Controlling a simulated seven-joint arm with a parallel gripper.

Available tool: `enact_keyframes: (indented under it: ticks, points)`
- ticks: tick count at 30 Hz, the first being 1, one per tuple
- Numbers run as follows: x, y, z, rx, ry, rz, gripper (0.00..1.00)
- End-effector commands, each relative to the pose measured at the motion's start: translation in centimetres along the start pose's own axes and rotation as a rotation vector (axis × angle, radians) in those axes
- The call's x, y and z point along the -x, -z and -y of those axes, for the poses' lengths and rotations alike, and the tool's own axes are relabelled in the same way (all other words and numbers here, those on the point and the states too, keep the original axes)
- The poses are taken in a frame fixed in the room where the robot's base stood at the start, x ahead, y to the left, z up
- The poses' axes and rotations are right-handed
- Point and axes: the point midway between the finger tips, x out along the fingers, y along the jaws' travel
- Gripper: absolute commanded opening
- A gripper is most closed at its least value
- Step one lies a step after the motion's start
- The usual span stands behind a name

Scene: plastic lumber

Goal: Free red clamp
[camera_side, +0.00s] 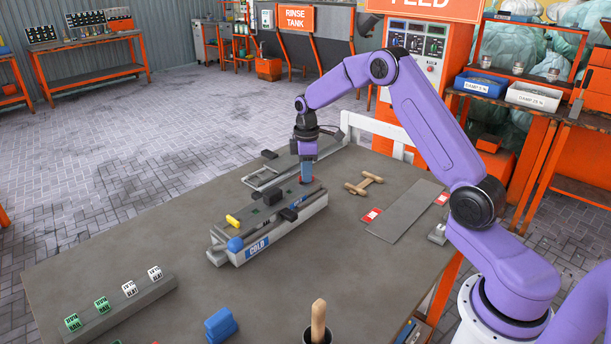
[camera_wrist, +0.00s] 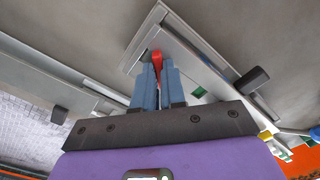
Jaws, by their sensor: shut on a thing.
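My gripper (camera_side: 306,176) points down at the far right end of the long grey fixture (camera_side: 222,257) labelled COLD. In the wrist view my gripper (camera_wrist: 158,74) has its two blue fingers closed around the red clamp (camera_wrist: 156,60). The clamp's red top shows between and just beyond the fingertips, and its lower part is hidden by them. The clamp is at the end of the fixture (camera_wrist: 205,62). I cannot tell whether it still touches the fixture. In the side view the fingers mostly hide the clamp.
The fixture carries a yellow piece (camera_side: 232,220), a blue knob (camera_side: 235,244) and dark blocks. A wooden piece (camera_side: 363,184) and a grey plate (camera_side: 402,214) with red labels lie to the right. A rack of labelled cubes (camera_side: 122,312) is front left. A blue block (camera_side: 221,324) lies in front.

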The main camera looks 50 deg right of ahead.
Motion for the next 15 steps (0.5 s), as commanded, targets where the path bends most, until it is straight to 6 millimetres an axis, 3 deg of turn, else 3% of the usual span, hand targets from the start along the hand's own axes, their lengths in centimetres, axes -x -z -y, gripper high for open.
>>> enact_keyframes:
  ticks: [8,15]
  points:
    - [0.12,0.04,-0.07,0.013,-0.003,-0.002,0.00]
    - [0.13,0.07,-0.06,0.243,-0.003,-0.002,0.00]
